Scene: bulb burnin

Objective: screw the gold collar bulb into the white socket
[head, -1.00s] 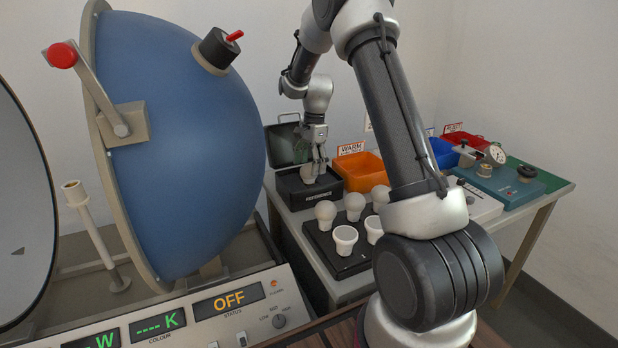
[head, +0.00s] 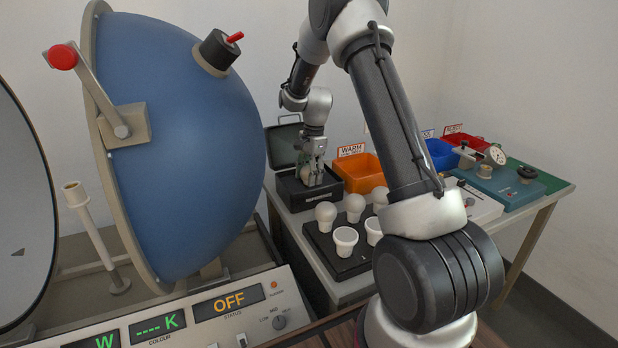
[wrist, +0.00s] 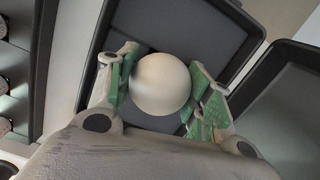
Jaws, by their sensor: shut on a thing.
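My gripper (head: 313,172) is down at the open black case (head: 310,195) at the back left of the table. In the wrist view its green-padded fingers (wrist: 163,88) are shut around a round white bulb (wrist: 161,84), one on each side. The bulb's collar is hidden under the globe, so I cannot tell its colour. The white socket (head: 73,186) that I can make out is the pale cup on top of a white post at the left, beside the blue half sphere (head: 180,140); it looks empty.
A black tray (head: 345,268) holds several white bulbs and stands in front of the case. An orange bin (head: 362,172) is right of the case. The case's raised lid (head: 286,145) stands behind. A control panel (head: 190,310) reads OFF.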

